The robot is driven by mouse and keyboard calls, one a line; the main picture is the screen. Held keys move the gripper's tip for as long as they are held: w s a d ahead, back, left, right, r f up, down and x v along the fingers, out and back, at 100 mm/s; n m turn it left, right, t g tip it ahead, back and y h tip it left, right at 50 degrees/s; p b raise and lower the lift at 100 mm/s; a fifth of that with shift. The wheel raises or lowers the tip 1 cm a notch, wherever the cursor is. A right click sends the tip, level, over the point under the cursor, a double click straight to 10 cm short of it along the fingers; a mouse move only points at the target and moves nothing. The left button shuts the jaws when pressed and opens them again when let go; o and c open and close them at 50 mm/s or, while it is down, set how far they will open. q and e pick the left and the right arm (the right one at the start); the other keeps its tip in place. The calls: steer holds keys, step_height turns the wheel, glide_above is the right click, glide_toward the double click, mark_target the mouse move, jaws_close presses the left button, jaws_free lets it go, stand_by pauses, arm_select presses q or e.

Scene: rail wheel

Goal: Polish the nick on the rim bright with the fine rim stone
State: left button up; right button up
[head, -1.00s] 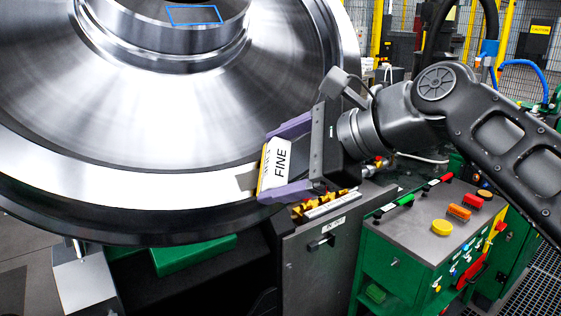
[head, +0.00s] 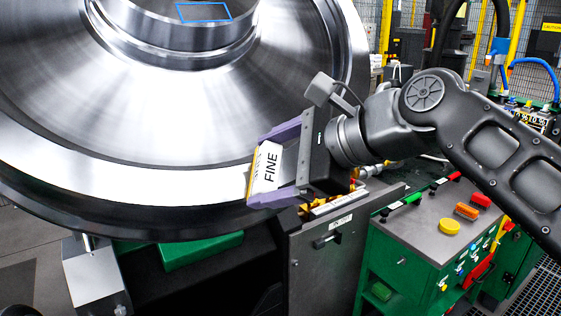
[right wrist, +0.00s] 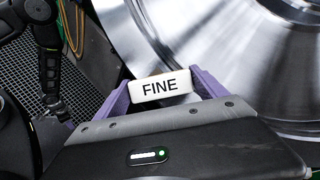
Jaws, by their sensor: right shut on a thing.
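The large steel rail wheel (head: 150,110) fills the left of the head view, and part of it shows in the right wrist view (right wrist: 225,45). My right gripper (head: 277,172) is shut on the fine rim stone (head: 266,168), a white block marked FINE with a yellow edge. The stone also shows between the purple fingers in the right wrist view (right wrist: 160,87). The stone is at the right side of the bright rim; whether it touches cannot be told. No nick can be made out; the stone and gripper hide part of the rim. My left gripper is not in view.
A grey cabinet (head: 330,250) stands just below my right gripper. Right of it is a green workbench (head: 400,250) with a yellow round piece (head: 449,227) and red and orange blocks on top. A green block (head: 200,250) lies under the wheel.

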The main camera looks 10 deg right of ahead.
steer(key=shift+a, duration=0.2)
steer(key=shift+s+a+f+p, duration=0.1)
steer(key=shift+s+a+p, duration=0.15)
steer(key=shift+a, duration=0.45)
steer(key=shift+s+a+p, duration=0.1)
steer(key=shift+s+a, duration=0.25)
steer(key=shift+a, duration=0.3)
steer(key=shift+d, duration=0.15)
steer(key=shift+w+d, duration=0.3)
steer(key=shift+d, duration=0.35)
steer(key=shift+w+d, duration=0.25)
steer(key=shift+d, duration=0.4)
steer(key=shift+w+d+p, duration=0.2)
steer(key=shift+w+d, duration=0.1)
steer(key=shift+d, duration=0.4)
steer(key=shift+w+d+p, duration=0.2)
steer(key=shift+w+d, duration=0.1)
steer(key=shift+d, duration=0.35)
